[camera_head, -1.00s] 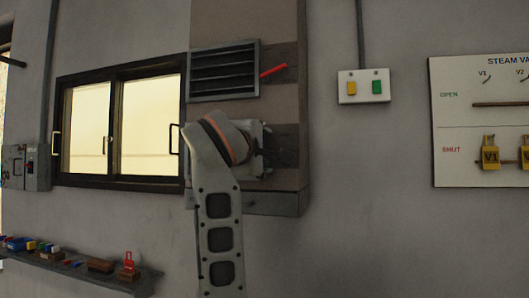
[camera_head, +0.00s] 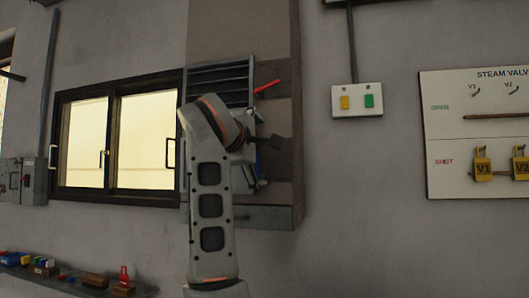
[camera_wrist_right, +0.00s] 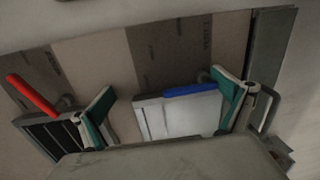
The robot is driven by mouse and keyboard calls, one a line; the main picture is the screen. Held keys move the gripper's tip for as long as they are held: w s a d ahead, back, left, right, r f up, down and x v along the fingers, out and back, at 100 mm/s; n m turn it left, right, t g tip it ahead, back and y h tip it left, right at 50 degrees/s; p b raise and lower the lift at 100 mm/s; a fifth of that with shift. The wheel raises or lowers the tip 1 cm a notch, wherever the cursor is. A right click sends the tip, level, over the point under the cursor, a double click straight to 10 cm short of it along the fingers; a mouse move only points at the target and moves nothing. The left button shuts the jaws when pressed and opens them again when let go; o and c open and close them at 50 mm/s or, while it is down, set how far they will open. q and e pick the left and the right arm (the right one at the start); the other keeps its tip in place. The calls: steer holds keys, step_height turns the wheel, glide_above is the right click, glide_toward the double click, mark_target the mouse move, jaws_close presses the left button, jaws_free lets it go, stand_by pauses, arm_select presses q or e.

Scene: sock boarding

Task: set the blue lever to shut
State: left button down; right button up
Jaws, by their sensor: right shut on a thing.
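The blue lever (camera_wrist_right: 190,89) lies nearly level in the right wrist view, along the top edge of a pale louvre (camera_wrist_right: 180,115). My right gripper (camera_wrist_right: 165,108) has its two green-padded fingers on either side of the lever. The right-hand finger meets the lever's right end, and the jaws are shut on it. In the head view, my right gripper (camera_head: 268,143) is against the wall panel and my wrist covers most of the lower louvre. Only a little blue shows there. My left gripper is not in view.
A red lever (camera_head: 267,86) sits beside the upper dark louvre (camera_head: 220,75), close above my wrist. A window (camera_head: 117,140) is left of my arm. A button plate (camera_head: 357,101) and a steam valve board (camera_head: 440,130) are to the right. A shelf (camera_head: 60,280) holds small items.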

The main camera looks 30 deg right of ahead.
steer(key=shift+w+a+r, duration=0.1)
steer(key=shift+a+r, duration=0.05)
steer(key=shift+r, duration=0.3)
steer(key=shift+a+f, duration=0.1)
steer(key=shift+a, duration=0.2)
steer(key=shift+a+f+b, duration=0.25)
steer(key=shift+a+b, duration=0.05)
steer(key=shift+c, duration=0.7)
steer(key=shift+s+a+f, duration=0.1)
steer(key=shift+s+a, duration=0.25)
steer(key=shift+a, duration=0.2)
steer(key=c, duration=0.4)
steer(key=shift+o, duration=0.2)
steer(key=shift+s+a+f+b, duration=0.1)
steer(key=shift+s+a+b, duration=0.1)
steer(key=shift+a+b, duration=0.15)
steer(key=shift+s+a, duration=0.35)
steer(key=shift+c, duration=0.2)
steer(key=shift+v, duration=0.75)
steer(key=shift+c, duration=1.3)
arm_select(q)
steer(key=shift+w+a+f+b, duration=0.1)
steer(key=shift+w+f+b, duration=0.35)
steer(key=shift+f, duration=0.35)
arm_select(e)
steer(key=shift+v, duration=1.55)
